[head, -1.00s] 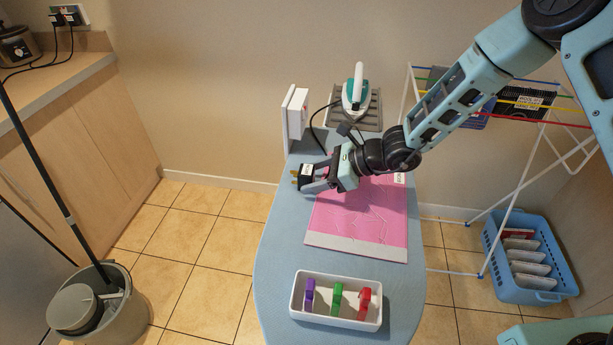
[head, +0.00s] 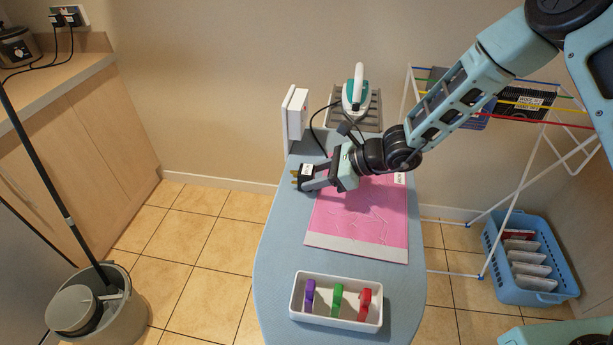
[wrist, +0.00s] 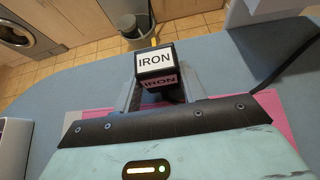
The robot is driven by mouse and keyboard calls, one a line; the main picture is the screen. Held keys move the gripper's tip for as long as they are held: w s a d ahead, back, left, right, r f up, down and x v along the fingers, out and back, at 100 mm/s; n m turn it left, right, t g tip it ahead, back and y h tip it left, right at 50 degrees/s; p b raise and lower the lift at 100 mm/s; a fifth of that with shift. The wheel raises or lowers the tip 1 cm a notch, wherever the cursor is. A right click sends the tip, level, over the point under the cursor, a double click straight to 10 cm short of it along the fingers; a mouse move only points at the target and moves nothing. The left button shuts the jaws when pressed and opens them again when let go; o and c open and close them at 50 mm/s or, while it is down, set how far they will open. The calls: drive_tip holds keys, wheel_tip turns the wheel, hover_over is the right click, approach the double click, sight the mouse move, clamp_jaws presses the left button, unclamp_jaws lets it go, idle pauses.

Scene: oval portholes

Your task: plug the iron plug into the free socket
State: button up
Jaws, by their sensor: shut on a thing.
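The iron plug (head: 305,171) is black with a white label and brass prongs that point left in the head view. In the wrist view the plug (wrist: 156,62) reads IRON. My gripper (head: 311,181) is shut on it above the ironing board, left of the pink cloth. A white upright panel with a box on it (head: 297,112) stands at the board's far left corner, beyond the plug and apart from it; I see no socket openings on it. A wall outlet (head: 71,14) at the top left has black plugs in it; a free socket there cannot be made out.
The iron (head: 356,92) rests on a rack behind the board (head: 275,265), with a black cord. A white tray (head: 336,323) with coloured clips is at the near end. A drying rack (head: 487,215) stands right, a bucket (head: 115,310) left. The board's left side is clear.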

drive_tip(key=shift+r+p, duration=0.65)
drive_tip(key=shift+r, duration=0.8)
